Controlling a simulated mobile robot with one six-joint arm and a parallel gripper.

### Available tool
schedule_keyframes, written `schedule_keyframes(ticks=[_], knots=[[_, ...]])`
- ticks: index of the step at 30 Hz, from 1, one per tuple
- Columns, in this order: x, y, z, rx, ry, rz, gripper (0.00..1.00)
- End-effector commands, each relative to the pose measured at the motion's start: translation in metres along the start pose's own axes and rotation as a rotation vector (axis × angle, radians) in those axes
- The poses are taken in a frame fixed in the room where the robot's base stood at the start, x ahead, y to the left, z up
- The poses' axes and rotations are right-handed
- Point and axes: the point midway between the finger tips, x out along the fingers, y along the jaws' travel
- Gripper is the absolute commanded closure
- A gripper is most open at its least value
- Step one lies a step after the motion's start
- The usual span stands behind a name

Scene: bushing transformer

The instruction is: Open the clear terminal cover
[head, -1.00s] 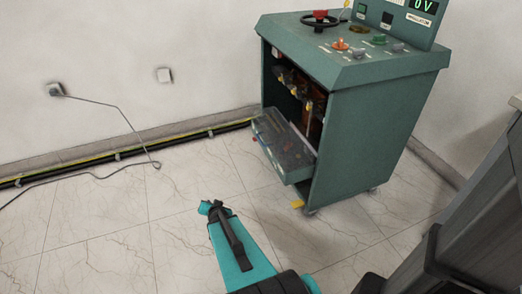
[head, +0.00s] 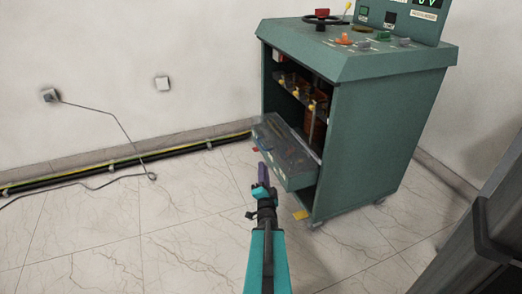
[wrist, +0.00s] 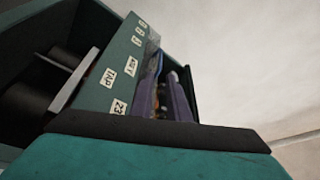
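The clear terminal cover (head: 287,138) lies flat over the top of a green terminal box (head: 299,180) that juts out, tilted, from the cabinet's open front. Dark shapes show through it. In the wrist view the box's labelled front panel (wrist: 122,68) rises at a slant, and the cover (wrist: 153,42) shows only as a thin pale strip. My gripper (head: 262,172) is just in front of the box's left front side, its purple fingers pointing toward it. In the wrist view the two fingers (wrist: 165,88) stand apart with a narrow gap. Whether they touch the cover cannot be told.
The green cabinet (head: 375,140) stands on the tiled floor, with knobs and a handwheel (head: 322,17) on top. Coils (head: 312,118) sit inside. A yellow piece (head: 301,214) lies near its base. Cables (head: 120,162) run along the wall.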

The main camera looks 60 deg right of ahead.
Motion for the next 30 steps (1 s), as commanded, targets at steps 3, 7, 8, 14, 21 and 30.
schedule_keyframes(ticks=[3,7,8,14,21,30], knots=[[0.0,-0.001,0.0,0.0,0.0,0.0,0.85],[0.0,0.0,0.0,-0.001,-0.001,0.001,0.85],[0.0,0.0,0.0,-0.001,-0.001,0.001,0.85],[0.002,0.001,0.001,-0.001,-0.001,0.002,0.85],[0.009,0.003,0.002,-0.002,-0.001,0.001,0.85],[0.02,0.003,0.002,-0.002,-0.001,0.001,0.85]])
